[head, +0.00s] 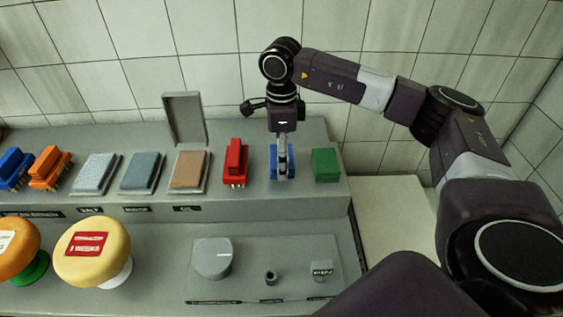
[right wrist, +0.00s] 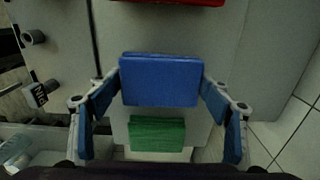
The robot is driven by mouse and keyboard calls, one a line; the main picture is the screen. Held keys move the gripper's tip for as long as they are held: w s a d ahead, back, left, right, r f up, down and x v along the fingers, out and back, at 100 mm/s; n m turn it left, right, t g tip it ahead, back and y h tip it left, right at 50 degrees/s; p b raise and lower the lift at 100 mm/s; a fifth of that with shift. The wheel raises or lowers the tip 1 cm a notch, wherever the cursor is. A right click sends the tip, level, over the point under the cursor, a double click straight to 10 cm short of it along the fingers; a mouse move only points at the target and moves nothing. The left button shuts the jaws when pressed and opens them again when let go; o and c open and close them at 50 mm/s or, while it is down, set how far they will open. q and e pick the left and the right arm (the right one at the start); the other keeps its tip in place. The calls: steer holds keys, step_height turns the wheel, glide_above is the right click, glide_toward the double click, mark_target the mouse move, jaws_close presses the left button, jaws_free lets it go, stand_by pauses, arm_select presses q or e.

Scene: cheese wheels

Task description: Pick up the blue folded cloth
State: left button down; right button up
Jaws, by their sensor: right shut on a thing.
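The blue folded cloth (right wrist: 160,80) is a flat rectangular block in the middle of the right wrist view. My right gripper (head: 283,172) points down over the raised back shelf in the head view. Its blue-padded fingers also show in the right wrist view (right wrist: 160,86), one at each side of the cloth, shut on it. My left gripper is not in view.
A green folded cloth (head: 326,164) lies just right of the gripper. A red brush (head: 235,162) stands to its left. Further left are a tan block (head: 189,170) with a raised grey lid (head: 184,118) and other blocks. Cheese wheels (head: 92,251) stand on the lower front level. A tiled wall is behind.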

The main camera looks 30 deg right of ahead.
step_height(320, 180, up, 9)
steer(key=shift+w+r+b, duration=0.1)
steer(key=shift+b, duration=1)
step_height(320, 180, up, 9)
steer(key=p, duration=0.1)
steer(key=o, duration=0.5)
steer(key=c, duration=0.5)
